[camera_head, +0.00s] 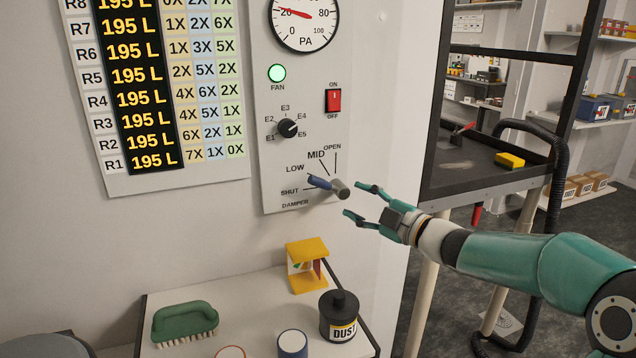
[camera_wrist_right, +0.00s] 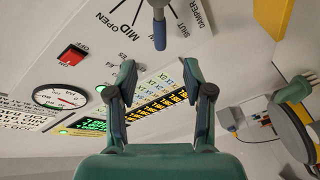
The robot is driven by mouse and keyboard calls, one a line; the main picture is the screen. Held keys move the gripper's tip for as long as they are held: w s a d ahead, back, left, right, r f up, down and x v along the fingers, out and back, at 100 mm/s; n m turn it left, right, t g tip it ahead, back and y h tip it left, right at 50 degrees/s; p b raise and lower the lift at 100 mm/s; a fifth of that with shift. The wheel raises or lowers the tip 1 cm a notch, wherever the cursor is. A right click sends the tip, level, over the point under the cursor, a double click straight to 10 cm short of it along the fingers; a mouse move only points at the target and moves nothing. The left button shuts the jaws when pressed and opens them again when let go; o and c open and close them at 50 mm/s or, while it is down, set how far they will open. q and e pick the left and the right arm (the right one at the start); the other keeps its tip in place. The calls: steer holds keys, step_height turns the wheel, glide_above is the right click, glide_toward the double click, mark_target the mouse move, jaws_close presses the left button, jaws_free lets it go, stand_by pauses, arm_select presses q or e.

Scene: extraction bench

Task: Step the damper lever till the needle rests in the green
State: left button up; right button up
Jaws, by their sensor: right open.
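The damper lever (camera_head: 319,183) has a blue grip and a grey round end. In the head view its blue end lies between the LOW and SHUT marks. In the right wrist view the lever (camera_wrist_right: 159,35) is at the top, beyond the fingertips. The round gauge (camera_head: 305,18) has its red needle just past 20; its top is cut off and I see no green band there. The gauge also shows in the wrist view (camera_wrist_right: 62,97), too small to read. My right gripper (camera_head: 357,201) is open and empty, just right of the lever, apart from it. My left gripper is not in view.
The panel holds a lit green fan lamp (camera_head: 277,73), a red switch (camera_head: 333,100) and a black selector knob (camera_head: 288,128). Below stand a yellow holder (camera_head: 307,265), a dust jar (camera_head: 339,316) and a green brush (camera_head: 184,323). A dark-framed cart (camera_head: 470,180) stands right.

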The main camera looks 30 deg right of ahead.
mark_target(323, 186)
steer(key=w+p, duration=0.1)
steer(key=w, duration=0.3)
steer(key=w+a, duration=0.1)
steer(key=w, duration=0.3)
steer(key=w+a+p, duration=0.1)
steer(key=w, duration=0.3)
steer(key=shift+w+p, duration=0.1)
steer(key=shift+p, duration=0.2)
steer(key=shift+d, duration=0.1)
jaws_close()
